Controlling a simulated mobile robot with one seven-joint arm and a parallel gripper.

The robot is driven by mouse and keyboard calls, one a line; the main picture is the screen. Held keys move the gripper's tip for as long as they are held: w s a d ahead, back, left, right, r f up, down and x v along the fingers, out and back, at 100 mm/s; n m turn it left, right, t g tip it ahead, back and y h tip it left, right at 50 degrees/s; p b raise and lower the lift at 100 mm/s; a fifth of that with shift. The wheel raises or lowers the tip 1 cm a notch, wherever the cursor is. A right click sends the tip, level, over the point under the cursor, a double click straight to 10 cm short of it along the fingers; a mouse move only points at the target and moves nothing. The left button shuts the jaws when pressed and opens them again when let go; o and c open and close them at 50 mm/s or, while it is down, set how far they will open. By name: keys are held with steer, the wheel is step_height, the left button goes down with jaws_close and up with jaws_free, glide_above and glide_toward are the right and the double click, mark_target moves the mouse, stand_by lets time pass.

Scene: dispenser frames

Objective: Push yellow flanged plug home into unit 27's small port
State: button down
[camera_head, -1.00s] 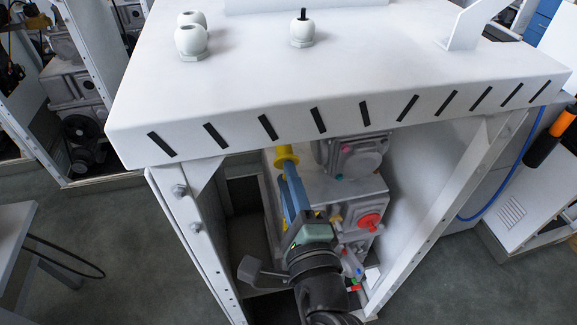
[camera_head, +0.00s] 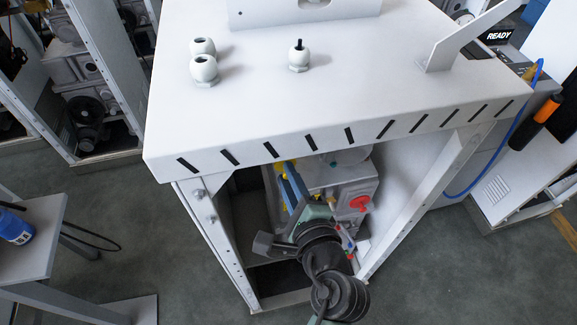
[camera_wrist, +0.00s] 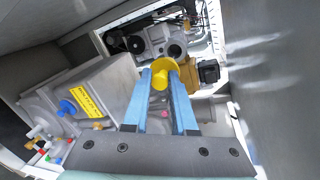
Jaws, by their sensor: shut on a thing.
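My gripper (camera_wrist: 163,80) has two long blue fingers shut on the yellow flanged plug (camera_wrist: 162,70). The plug's round flange and stub face the wrist camera at the fingertips. In the head view, my gripper (camera_head: 281,172) reaches into the white cabinet, and the plug (camera_head: 278,168) shows partly just under the top's front edge. A grey housing with a round opening (camera_wrist: 175,50) lies beyond the plug in the wrist view. I cannot tell whether the plug touches it. No number 27 is readable, and I cannot make out the small port.
A grey unit (camera_wrist: 100,95) with a yellow label and blue knob stands left of the fingers. A red knob (camera_head: 360,203) shows on a unit right of my gripper. The cabinet top (camera_head: 350,90) overhangs the arm. A plain side wall (camera_wrist: 265,70) bounds the right.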

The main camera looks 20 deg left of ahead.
steer(key=shift+r+p, duration=0.35)
steer(key=shift+p, duration=0.05)
steer(key=shift+g, duration=0.3)
steer(key=shift+w+r+x, duration=0.1)
steer(key=shift+r+x, duration=0.05)
steer(key=shift+x, duration=0.8)
steer(key=shift+w+r+x, duration=0.1)
steer(key=shift+r+x, duration=0.1)
steer(key=shift+x, duration=0.7)
steer(key=shift+w+r+x, duration=0.1)
steer(key=shift+r+x, duration=0.05)
steer(key=shift+x, duration=0.8)
steer(key=shift+d+t+b, duration=0.1)
steer(key=shift+t+b, duration=0.3)
steer(key=shift+b, duration=0.15)
steer(key=shift+r+x, duration=0.2)
steer(key=shift+x, duration=0.8)
steer(key=shift+r+x, duration=0.2)
steer(key=shift+x, duration=0.8)
steer(key=c, duration=0.6)
jaws_free()
steer(key=shift+w, duration=0.1)
steer(key=shift+c, duration=0.2)
steer(key=v, duration=1.3)
steer(key=shift+b, duration=0.45)
